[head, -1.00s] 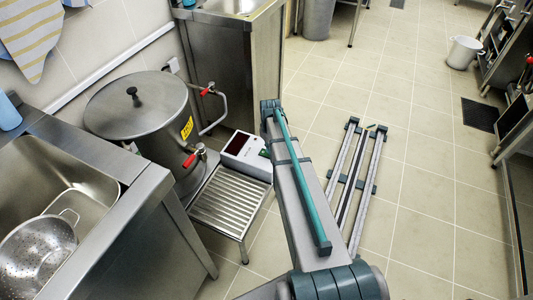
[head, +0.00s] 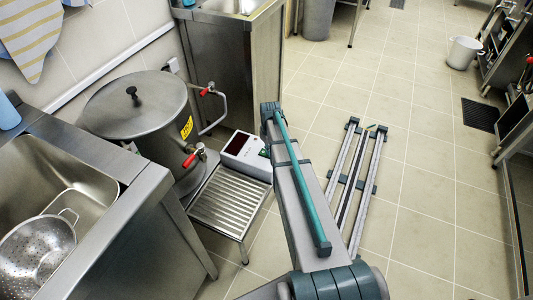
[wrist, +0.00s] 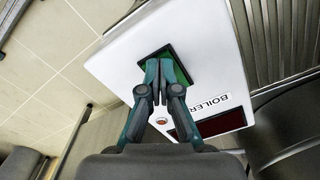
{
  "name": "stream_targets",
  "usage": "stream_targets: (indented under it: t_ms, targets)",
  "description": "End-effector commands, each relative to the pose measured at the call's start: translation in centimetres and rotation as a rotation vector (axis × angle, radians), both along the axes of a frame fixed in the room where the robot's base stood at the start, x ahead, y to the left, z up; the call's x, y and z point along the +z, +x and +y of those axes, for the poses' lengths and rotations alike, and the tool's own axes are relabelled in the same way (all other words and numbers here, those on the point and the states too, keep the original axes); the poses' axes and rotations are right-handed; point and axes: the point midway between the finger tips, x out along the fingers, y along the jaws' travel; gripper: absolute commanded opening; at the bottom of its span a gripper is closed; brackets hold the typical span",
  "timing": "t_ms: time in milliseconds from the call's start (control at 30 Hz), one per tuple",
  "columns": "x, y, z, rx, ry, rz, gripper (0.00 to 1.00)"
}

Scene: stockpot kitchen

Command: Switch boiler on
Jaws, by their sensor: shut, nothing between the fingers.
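The boiler control box (head: 245,152) is white with a dark display, beside the large lidded steel pot (head: 140,112). In the wrist view its white face (wrist: 215,65) carries the word BOILER, a dark red display (wrist: 220,122) and a small orange light (wrist: 161,121). A green switch (wrist: 184,68) in a dark frame lies at the far end of the face. My gripper (wrist: 166,56) is shut and empty, its fingertips at the green switch and partly covering it. I cannot tell whether they touch it. In the head view my arm hides the gripper.
A slatted steel stand (head: 228,200) is next to the pot. Red-handled taps (head: 193,156) stick out from the pot. A sink counter with a colander (head: 38,250) is at left. A steel cabinet (head: 225,70) stands behind.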

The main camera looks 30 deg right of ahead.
Motion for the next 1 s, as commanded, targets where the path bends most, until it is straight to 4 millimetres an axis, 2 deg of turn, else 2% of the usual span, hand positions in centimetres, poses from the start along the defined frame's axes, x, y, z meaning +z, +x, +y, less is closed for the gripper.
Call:
stream_targets:
  t_ms: [267,1000]
  targets:
    - [0.2,0.0,0.0,0.000,0.000,0.000,0.00]
    - [5.5,0.0,0.0,0.000,0.000,-0.001,0.00]
